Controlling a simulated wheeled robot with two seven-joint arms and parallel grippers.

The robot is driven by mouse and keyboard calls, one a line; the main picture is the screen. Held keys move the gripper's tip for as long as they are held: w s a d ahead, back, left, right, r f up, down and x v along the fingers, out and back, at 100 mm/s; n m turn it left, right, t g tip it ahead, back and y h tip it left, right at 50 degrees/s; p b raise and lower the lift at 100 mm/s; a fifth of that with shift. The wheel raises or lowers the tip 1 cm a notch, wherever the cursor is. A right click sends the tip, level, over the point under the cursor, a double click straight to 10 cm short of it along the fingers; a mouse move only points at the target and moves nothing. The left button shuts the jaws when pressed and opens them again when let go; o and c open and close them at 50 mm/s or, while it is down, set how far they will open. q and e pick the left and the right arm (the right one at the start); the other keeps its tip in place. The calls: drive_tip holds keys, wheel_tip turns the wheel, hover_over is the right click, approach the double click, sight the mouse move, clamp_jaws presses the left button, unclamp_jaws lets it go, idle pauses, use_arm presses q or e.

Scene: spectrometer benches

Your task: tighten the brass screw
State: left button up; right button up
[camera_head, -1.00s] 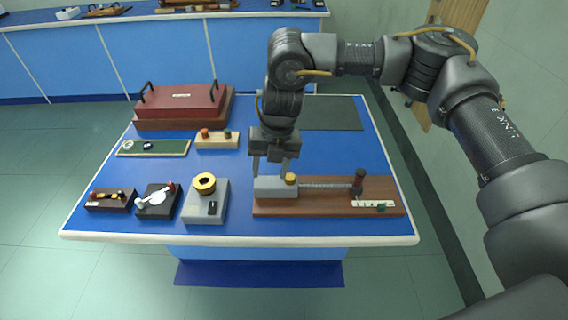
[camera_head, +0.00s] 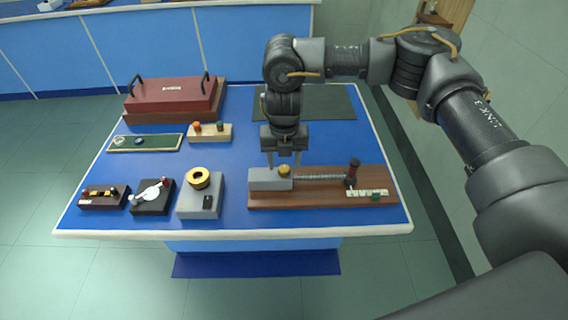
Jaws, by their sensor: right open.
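The brass screw (camera_head: 285,169) is a small round gold knob on top of the grey block (camera_head: 264,180). The block sits at the left end of a brown wooden board (camera_head: 325,199) with a long threaded rod (camera_head: 320,177). My right gripper (camera_head: 284,163) points down just above and behind the block, at the brass screw. Its two fingers are apart, one to each side of the screw as seen here. I cannot tell whether they touch it. My left gripper is not in view.
A grey box with a brass ring (camera_head: 200,199), a black switch (camera_head: 152,197) and a small terminal board (camera_head: 104,197) stand to the left. A red lidded box (camera_head: 172,97) is at the back left. A dark mat (camera_head: 335,104) lies behind my gripper.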

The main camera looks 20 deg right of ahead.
drive_tip(key=shift+f, duration=1.05)
drive_tip(key=c, duration=1)
drive_tip(key=shift+o, duration=0.2)
drive_tip(key=shift+r, duration=0.1)
